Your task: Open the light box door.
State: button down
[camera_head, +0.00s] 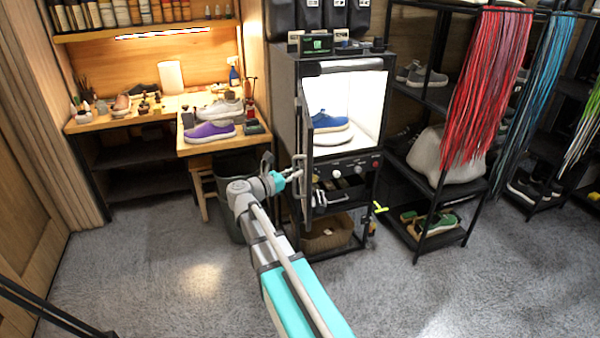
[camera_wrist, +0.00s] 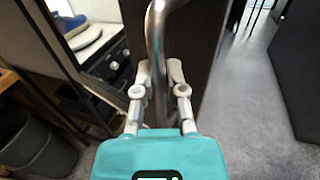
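The light box (camera_head: 345,67) is a dark cabinet with a bright white interior, standing in the middle of the head view. Its door (camera_head: 306,130) is swung out toward me and seen nearly edge-on, at the box's left side. In the wrist view the dark door panel (camera_wrist: 200,45) lies behind a curved metal handle (camera_wrist: 156,45). My gripper (camera_wrist: 160,75) has one finger on each side of the handle and appears shut on it. In the head view my gripper (camera_head: 296,174) is at the handle at the door's outer side.
A blue shoe (camera_head: 328,121) sits inside the light box. A workbench with a purple shoe (camera_head: 210,132) stands left, with a dark bin (camera_head: 233,170) below. A shoe rack (camera_head: 438,205) stands close on the right. The carpet (camera_head: 150,270) in front is mostly clear.

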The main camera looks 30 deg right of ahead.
jog(key=c, duration=0.7)
grip_release()
jog(key=shift+s, duration=0.2)
jog(key=shift+w+a, duration=0.1)
jog(key=shift+a, duration=0.05)
jog(key=shift+v, duration=5.9)
